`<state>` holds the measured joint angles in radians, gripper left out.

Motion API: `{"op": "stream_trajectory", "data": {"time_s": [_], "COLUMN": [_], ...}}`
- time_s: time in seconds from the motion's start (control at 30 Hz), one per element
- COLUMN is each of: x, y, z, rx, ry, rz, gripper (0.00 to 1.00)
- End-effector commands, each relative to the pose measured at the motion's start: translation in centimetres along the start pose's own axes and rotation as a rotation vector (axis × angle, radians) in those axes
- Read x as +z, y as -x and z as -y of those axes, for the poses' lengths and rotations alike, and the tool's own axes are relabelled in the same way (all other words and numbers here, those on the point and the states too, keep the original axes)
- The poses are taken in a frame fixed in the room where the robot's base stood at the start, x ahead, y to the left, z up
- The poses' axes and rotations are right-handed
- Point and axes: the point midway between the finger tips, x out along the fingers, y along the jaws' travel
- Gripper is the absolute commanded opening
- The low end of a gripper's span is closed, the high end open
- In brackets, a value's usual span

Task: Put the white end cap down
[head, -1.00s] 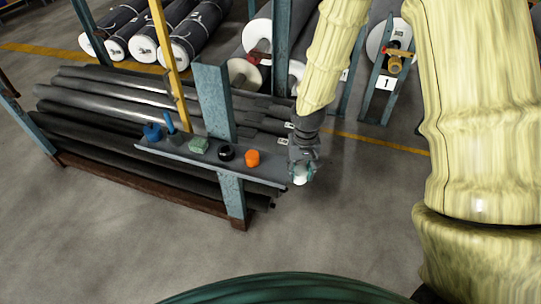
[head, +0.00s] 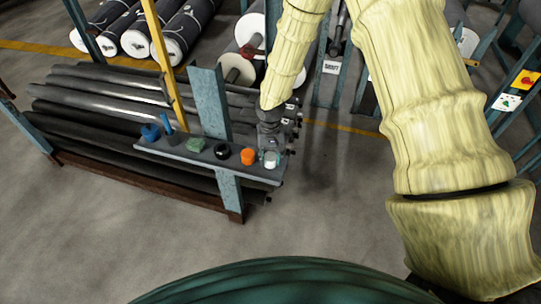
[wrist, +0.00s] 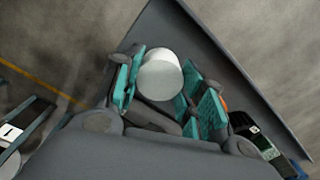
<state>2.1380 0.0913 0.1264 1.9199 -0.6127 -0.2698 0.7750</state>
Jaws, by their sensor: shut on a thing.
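The white end cap (head: 270,160) is a short white cylinder, held at the right end of the narrow grey shelf (head: 240,170). In the wrist view, the cap (wrist: 160,76) sits between the teal finger pads of my gripper (wrist: 164,84). My gripper (head: 270,149) is shut on it, with the shelf (wrist: 225,62) below. I cannot tell whether the cap touches the shelf. An orange piece (head: 248,156) stands just left of the cap in the head view; only an edge of it shows behind a finger in the wrist view.
On the shelf farther left are a black ring (head: 221,151), a green block (head: 195,145) and blue items (head: 150,132). Long dark rolls (head: 105,95) lie in the rack. The floor in front is clear.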

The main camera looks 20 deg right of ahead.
Motion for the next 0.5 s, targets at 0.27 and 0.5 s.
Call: {"op": "stream_trajectory", "data": {"time_s": [0.27, 0.5], "x": [0.04, 0.04], "y": [-1.06, -1.08], "z": [-0.01, -0.02], "rx": [0.000, 0.000], "ry": [0.000, 0.000], "rz": [0.000, 0.000], "gripper": [0.24, 0.56]}}
